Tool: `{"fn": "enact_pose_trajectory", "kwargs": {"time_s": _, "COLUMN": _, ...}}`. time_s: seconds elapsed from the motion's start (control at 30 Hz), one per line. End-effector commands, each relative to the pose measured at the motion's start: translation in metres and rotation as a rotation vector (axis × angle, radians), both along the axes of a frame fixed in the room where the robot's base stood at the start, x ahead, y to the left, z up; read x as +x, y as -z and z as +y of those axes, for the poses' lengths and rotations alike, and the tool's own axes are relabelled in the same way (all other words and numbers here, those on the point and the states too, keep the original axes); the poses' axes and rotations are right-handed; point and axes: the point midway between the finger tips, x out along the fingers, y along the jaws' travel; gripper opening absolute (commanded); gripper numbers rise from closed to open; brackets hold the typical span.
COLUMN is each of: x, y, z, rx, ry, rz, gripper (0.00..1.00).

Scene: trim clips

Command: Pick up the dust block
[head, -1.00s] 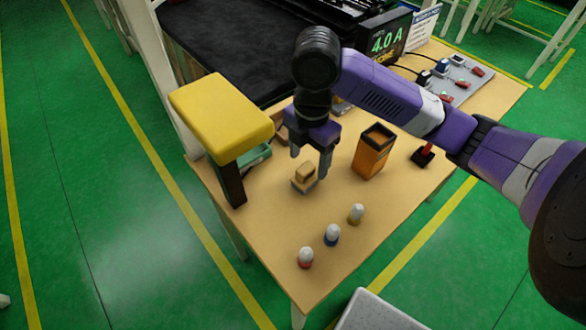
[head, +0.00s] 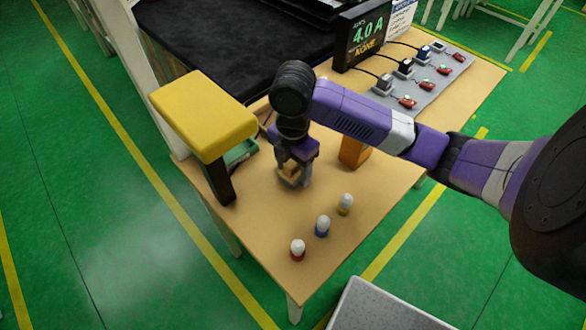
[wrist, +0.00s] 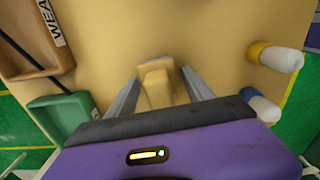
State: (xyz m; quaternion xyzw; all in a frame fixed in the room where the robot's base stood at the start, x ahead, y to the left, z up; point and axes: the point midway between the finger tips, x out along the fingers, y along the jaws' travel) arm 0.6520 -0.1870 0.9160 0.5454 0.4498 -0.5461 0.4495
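The dust block is a small tan block with a raised tan top part. In the wrist view the dust block (wrist: 157,84) lies centred between my fingers. In the head view the dust block (head: 289,171) is partly hidden by my gripper (head: 293,178), which is lowered over it at the table top. In the wrist view my gripper (wrist: 160,78) has one finger on each side of the block. A small gap shows at the right finger; contact on the left is unclear. The fingers look open around the block.
Small white-topped bottles with red (head: 297,250), blue (head: 322,226) and yellow (head: 345,204) bases stand at the front. An orange box (head: 353,152) is to the right, partly behind my arm. A yellow-topped stand (head: 205,115) and green bin (head: 238,152) are left.

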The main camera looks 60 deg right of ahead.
Motion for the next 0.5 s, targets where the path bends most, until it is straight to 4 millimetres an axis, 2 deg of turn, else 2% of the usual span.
{"fn": "enact_pose_trajectory", "kwargs": {"time_s": 0.03, "x": 0.0000, "y": -0.0002, "z": 0.0001, "rx": 0.000, "ry": 0.000, "rz": 0.000, "gripper": 0.49}}
{"fn": "enact_pose_trajectory", "kwargs": {"time_s": 0.2, "x": 0.0000, "y": -0.0003, "z": 0.0001, "rx": 0.000, "ry": 0.000, "rz": 0.000, "gripper": 0.15}}
{"fn": "enact_pose_trajectory", "kwargs": {"time_s": 0.3, "x": 0.0000, "y": -0.0005, "z": 0.0001, "rx": 0.000, "ry": 0.000, "rz": 0.000, "gripper": 0.00}}
{"fn": "enact_pose_trajectory", "kwargs": {"time_s": 0.5, "x": 0.0001, "y": -0.0008, "z": 0.0001, "rx": 0.000, "ry": 0.000, "rz": 0.000, "gripper": 0.00}}
